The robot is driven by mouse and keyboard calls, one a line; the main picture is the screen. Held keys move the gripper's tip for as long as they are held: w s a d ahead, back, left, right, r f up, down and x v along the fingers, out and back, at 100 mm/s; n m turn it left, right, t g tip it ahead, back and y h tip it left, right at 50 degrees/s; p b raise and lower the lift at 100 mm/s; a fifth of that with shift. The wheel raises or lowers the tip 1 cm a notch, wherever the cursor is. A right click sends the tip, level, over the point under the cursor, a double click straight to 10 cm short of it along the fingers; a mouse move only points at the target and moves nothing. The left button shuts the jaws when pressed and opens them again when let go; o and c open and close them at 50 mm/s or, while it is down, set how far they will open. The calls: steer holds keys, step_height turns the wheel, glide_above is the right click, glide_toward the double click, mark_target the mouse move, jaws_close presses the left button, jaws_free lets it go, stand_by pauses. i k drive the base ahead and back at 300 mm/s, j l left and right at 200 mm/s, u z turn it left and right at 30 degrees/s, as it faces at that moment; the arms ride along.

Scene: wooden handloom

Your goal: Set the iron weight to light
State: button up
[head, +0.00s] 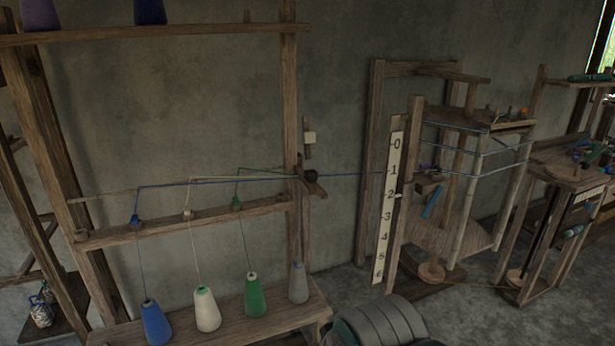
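A small dark block (311,176) sits on a wooden bracket on the upright post of the thread rack, where a blue thread passes. It may be the iron weight, but it is too small to tell. A small pale tag (309,137) is on a short wooden piece above it. A tall pale scale (388,220) numbered 0 to 6 stands to the right, with a small pointer (398,195) near 2. No "light" marking is readable. My gripper's fingers are not in view; a grey rounded part at the bottom edge looks like part of me.
Blue (156,324), cream (207,309), green (255,294) and grey (298,283) cones stand on a low shelf (275,322). Threads run across to a wooden frame (377,150) at right. A cluttered table (575,178) stands at far right. Bare floor shows between.

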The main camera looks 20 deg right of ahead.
mark_target(310, 175)
steer(key=i+l+u, duration=0.15)
steer(key=i, duration=0.9)
